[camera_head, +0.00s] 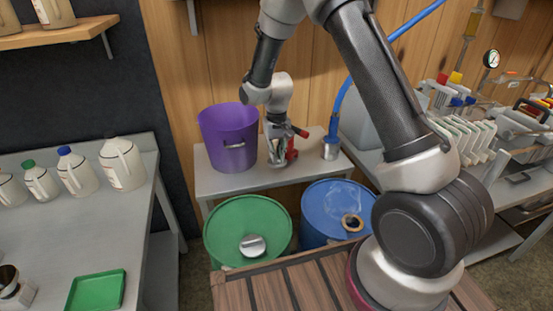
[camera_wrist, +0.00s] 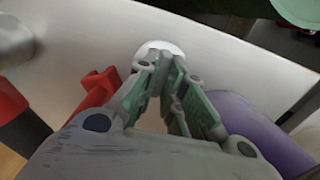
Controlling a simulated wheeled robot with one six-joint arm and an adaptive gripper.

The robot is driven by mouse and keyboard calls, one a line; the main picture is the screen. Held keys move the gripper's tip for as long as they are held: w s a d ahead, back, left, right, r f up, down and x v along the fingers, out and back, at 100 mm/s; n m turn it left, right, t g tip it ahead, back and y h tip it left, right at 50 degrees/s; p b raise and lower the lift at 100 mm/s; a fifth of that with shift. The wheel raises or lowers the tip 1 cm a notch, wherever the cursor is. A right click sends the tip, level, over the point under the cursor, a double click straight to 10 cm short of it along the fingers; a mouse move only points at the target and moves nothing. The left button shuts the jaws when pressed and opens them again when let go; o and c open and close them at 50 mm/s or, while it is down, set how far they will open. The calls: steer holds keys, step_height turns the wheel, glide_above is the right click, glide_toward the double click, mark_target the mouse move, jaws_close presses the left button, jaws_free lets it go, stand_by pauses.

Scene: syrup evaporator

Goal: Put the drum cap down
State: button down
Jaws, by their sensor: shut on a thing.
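My gripper (camera_head: 276,160) points down over a small grey table (camera_head: 222,184), between a purple bucket and a red-handled tool. In the wrist view my gripper (camera_wrist: 166,85) has its fingers closed around a round whitish cap (camera_wrist: 160,48), which appears to be the drum cap. The fingers hide part of the cap. It is at or just above the table top; I cannot tell whether it touches.
The purple bucket (camera_head: 228,139) is close on the left and the red tool (camera_head: 292,151) close on the right. A metal cup (camera_head: 330,150) stands farther right. A green drum (camera_head: 228,228) with a silver round piece (camera_head: 252,246) stands in front. Free table top is narrow.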

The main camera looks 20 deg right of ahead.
steer(key=shift+f, duration=0.9)
steer(key=shift+f, duration=0.1)
steer(key=c, duration=1.5)
jaws_free()
